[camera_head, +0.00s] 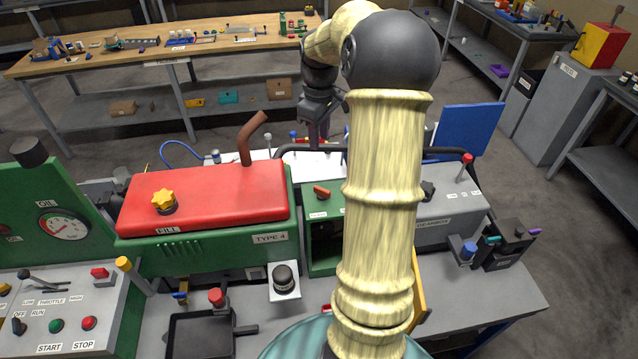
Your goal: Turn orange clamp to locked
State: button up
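I cannot pick out the orange clamp with certainty. A small orange-red lever (322,191) sits on top of the green housing (325,213), just left of my arm, and may be it. An orange-yellow panel (418,292) shows partly behind my forearm. My gripper (320,137) is dark and points down at the far side of the machine, beyond the lever and apart from it. Its fingertips are small and partly lost against the parts behind, so its opening cannot be judged. My arm hides much of the machine's middle.
A red tank (205,197) with a yellow cap (163,199) and a brown pipe (250,140) stands left of my gripper. A grey gearbox (445,215) with a red-knobbed lever is right. A control panel (60,310) is front left. A wooden workbench (165,50) stands behind.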

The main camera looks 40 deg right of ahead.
aim_at(320, 188)
jog(key=shift+f, duration=0.1)
notch_tip(320, 188, down, 17)
jog(key=p, duration=0.4)
jog(key=shift+f, duration=0.15)
jog(key=shift+c, duration=0.2)
grip_shut()
